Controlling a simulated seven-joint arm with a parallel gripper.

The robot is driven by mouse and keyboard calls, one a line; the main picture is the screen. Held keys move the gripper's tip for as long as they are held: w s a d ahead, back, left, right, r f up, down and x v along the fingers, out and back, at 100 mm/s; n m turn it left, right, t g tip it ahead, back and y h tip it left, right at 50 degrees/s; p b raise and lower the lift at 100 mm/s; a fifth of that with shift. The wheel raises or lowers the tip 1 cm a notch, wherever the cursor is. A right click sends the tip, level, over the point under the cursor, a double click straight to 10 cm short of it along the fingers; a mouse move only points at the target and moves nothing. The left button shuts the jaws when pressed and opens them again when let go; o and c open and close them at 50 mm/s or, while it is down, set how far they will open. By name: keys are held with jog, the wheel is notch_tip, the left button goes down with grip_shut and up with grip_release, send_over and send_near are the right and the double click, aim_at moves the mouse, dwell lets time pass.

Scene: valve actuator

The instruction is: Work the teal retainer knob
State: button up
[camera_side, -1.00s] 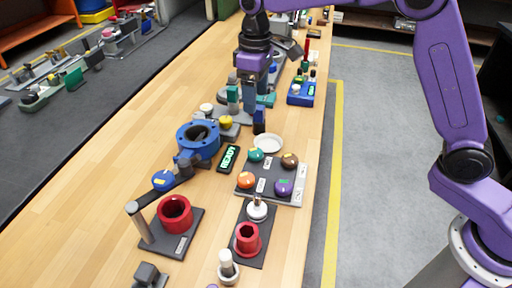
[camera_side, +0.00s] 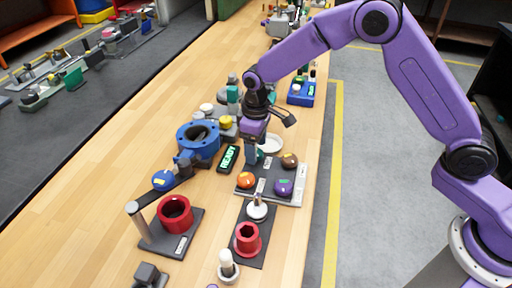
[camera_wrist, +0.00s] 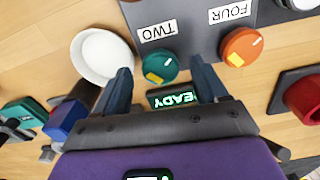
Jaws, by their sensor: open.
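The teal knob (camera_wrist: 159,66) sits on the grey panel (camera_wrist: 188,18) beside a label reading TWO, with a yellow mark on its top. In the wrist view it lies between the two spread fingers of my gripper (camera_wrist: 163,70). My gripper is open with nothing held. In the side view my gripper (camera_side: 252,160) points down at the panel's far left corner and mostly hides the teal knob. I cannot tell whether the fingertips have come down around it or are still above.
The panel also carries an orange knob (camera_side: 246,180), a purple knob (camera_side: 283,188) and a brown knob (camera_side: 289,160). A READY display (camera_side: 229,158) lies left of it, a white dish (camera_side: 272,143) just behind. A blue valve body (camera_side: 197,136) stands further left.

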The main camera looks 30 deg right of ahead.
jog(key=shift+f, duration=0.5)
jog(key=c, duration=1.1)
jog(key=shift+o, duration=0.2)
jog(key=shift+a+m, duration=0.1)
jog(key=shift+m, duration=2.9)
jog(key=o, duration=1.1)
jog(key=shift+c, duration=0.2)
